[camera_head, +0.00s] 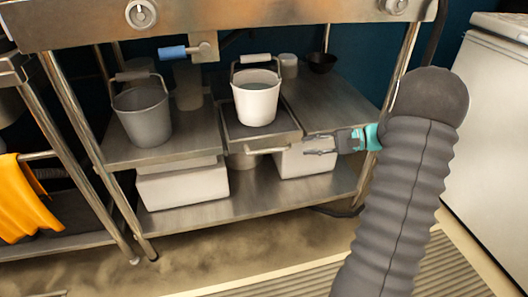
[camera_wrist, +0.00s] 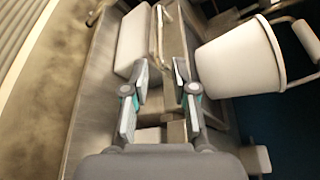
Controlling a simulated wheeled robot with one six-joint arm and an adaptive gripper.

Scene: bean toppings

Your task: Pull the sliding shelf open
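The sliding shelf (camera_head: 262,138) is a metal tray in the middle of the steel rack, with a white bucket (camera_head: 256,98) standing on it. Its pale bar handle (camera_head: 266,151) runs along the front edge. My gripper (camera_head: 308,146) is just right of the handle in the head view, pointing left. In the wrist view my gripper (camera_wrist: 160,68) has its two fingers apart, with the handle (camera_wrist: 157,38) ahead of and between the fingertips. I see no grip on the handle. The bucket also shows in the wrist view (camera_wrist: 238,60).
A grey bucket (camera_head: 142,112) stands on the fixed shelf at left. White boxes (camera_head: 183,186) sit on the lower shelf. A dark bowl (camera_head: 321,62) is at the back right. A white cabinet (camera_head: 487,130) stands at right. The floor (camera_head: 210,262) in front is clear.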

